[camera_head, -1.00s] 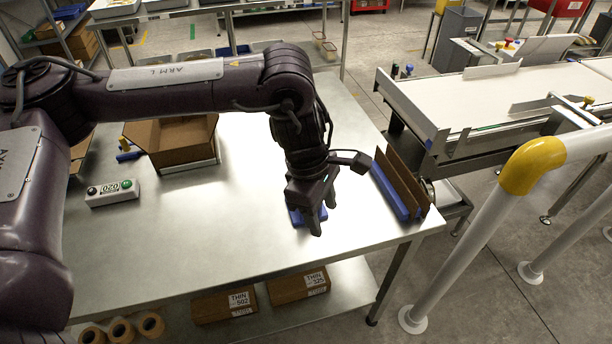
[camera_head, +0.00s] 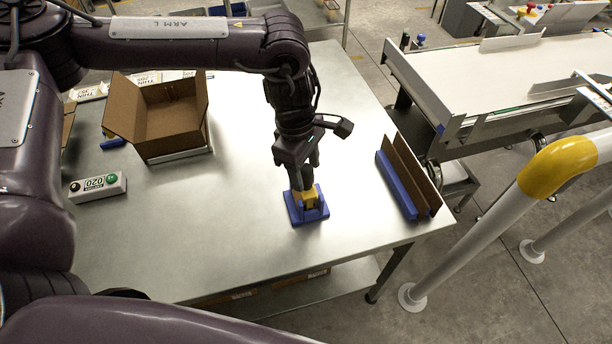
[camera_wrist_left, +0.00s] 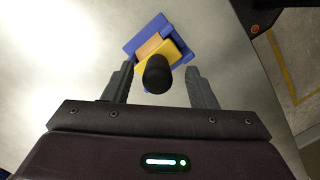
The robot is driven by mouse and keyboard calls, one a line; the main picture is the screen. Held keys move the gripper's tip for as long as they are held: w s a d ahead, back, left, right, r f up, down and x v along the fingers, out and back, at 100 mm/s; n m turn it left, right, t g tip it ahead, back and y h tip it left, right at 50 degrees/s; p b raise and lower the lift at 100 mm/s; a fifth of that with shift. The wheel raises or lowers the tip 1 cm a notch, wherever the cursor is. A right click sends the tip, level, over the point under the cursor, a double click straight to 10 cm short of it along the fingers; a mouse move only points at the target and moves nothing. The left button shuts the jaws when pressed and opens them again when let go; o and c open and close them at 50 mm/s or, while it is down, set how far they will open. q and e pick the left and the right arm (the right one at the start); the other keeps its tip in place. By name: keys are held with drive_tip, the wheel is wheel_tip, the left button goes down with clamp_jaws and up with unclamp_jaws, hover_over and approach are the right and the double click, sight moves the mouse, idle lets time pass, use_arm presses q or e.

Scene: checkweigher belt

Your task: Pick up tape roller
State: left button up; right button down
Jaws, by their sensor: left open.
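The tape roller (camera_head: 312,198) is yellow with a black handle and stands in a blue holder (camera_head: 292,213) on the steel table. In the left wrist view the yellow roller (camera_wrist_left: 172,52) sits in the blue holder (camera_wrist_left: 135,45), its round black handle (camera_wrist_left: 157,74) pointing toward the camera. My left gripper (camera_head: 303,186) is directly above and behind the roller in the head view, fingers pointing down. In the wrist view my left gripper (camera_wrist_left: 158,82) is open, one finger on each side of the handle, with gaps visible. My right gripper is not in view.
An open cardboard box (camera_head: 172,112) stands at the left of the table. A small control box (camera_head: 97,187) lies at the left. A blue rack with brown panels (camera_head: 405,180) is near the right edge. Beyond are the conveyor (camera_head: 490,75) and a yellow-white rail (camera_head: 545,170).

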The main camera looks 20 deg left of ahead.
use_arm(q)
wheel_tip(320, 180, down, 2)
drive_tip(key=shift+w+d+f, duration=0.15)
drive_tip(key=shift+f, duration=0.1)
clamp_jaws()
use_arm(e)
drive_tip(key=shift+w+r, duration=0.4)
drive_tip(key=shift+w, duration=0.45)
use_arm(q)
drive_tip(key=shift+r, duration=0.2)
